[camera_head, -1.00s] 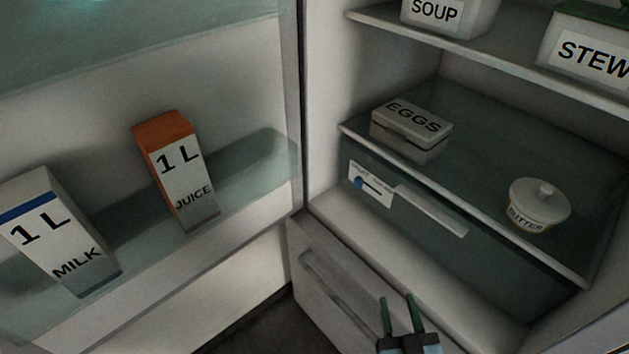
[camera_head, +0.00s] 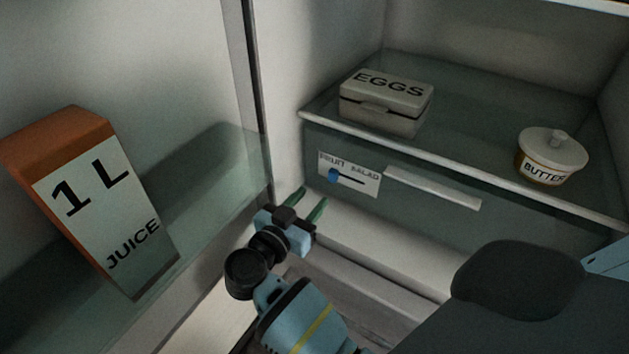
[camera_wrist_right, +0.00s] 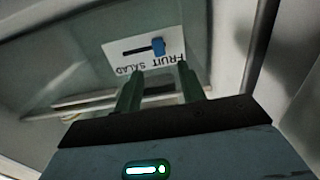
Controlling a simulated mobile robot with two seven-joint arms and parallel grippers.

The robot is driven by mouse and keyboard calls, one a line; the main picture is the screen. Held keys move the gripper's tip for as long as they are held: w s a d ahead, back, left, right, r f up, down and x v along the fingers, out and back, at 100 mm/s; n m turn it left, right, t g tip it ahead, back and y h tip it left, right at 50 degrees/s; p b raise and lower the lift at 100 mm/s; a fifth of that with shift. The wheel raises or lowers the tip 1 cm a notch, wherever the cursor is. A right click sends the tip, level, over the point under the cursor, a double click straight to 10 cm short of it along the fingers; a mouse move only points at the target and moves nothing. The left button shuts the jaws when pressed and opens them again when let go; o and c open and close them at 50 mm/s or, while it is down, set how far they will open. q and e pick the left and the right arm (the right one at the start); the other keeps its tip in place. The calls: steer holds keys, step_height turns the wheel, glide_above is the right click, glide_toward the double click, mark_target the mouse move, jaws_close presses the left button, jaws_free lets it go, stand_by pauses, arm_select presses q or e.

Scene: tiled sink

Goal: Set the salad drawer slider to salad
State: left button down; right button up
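The slider is a small blue knob (camera_head: 333,175) in a dark slot on a white label plate (camera_head: 350,184) reading FRUIT and SALAD. The plate is on the front of the translucent salad drawer (camera_head: 430,218), under the eggs' shelf. The knob is at the slot's left end, under FRUIT. My right gripper (camera_head: 308,202) is open and empty, just left of and below the plate. In the right wrist view, the green fingers (camera_wrist_right: 158,72) point toward the plate; the upside-down knob (camera_wrist_right: 158,46) shows just beyond them, apparently without contact. My left gripper is not in view.
The egg box (camera_head: 386,103) and butter dish (camera_head: 550,157) stand on the glass shelf above the drawer. The drawer's pale handle (camera_head: 432,188) is right of the plate. The open fridge door with the juice carton (camera_head: 107,205) is close on the left.

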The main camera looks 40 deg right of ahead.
mark_target(331, 176)
steer(key=shift+w+d, duration=0.1)
steer(key=shift+d, duration=0.45)
steer(key=x, duration=0.6)
steer(key=shift+w+d, duration=0.15)
steer(key=shift+d, duration=0.2)
jaws_close()
